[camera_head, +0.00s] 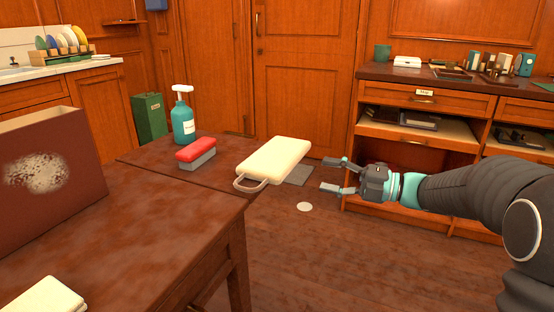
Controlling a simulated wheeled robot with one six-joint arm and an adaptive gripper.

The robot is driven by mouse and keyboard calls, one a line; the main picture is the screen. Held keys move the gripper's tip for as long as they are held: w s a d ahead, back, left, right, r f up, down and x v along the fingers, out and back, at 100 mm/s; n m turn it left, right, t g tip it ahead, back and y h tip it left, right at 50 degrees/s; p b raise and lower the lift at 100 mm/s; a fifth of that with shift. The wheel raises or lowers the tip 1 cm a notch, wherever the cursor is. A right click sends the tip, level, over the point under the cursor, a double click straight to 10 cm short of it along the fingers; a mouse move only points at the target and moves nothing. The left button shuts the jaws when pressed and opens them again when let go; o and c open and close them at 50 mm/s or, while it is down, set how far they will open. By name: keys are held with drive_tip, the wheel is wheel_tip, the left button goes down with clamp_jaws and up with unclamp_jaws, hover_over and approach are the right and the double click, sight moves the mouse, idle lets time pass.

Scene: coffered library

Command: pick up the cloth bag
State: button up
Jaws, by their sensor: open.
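The cloth bag appears to be the flat cream piece (276,158) with a grey loop handle at its near left end. It lies on the brown table (222,176), near the table's right end. My gripper (327,175) is to the right of the bag and apart from it. Its two fingers are spread and point left toward the bag, with nothing between them.
A red-topped brush (196,154) and a teal spray bottle (183,119) stand left of the bag. A dark red board (75,180) and folded cream cloth (45,298) are on the nearer table. Drawers (425,102) stand behind my arm.

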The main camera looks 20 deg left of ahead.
sight(291, 169)
drive_tip(key=a, duration=0.5)
drive_tip(key=shift+w+a, duration=0.1)
drive_tip(key=shift+a, duration=0.3)
drive_tip(key=shift+w+a+f+b, duration=0.15)
drive_tip(key=shift+a+b, duration=0.05)
drive_tip(key=shift+a, duration=0.7)
drive_tip(key=shift+w+a+f+b, duration=0.1)
drive_tip(key=shift+a+b, duration=0.15)
drive_tip(key=shift+a, duration=0.65)
drive_tip(key=shift+w+a+f+b, duration=0.15)
drive_tip(key=shift+a+b, duration=0.05)
drive_tip(key=shift+a, duration=0.7)
clamp_jaws()
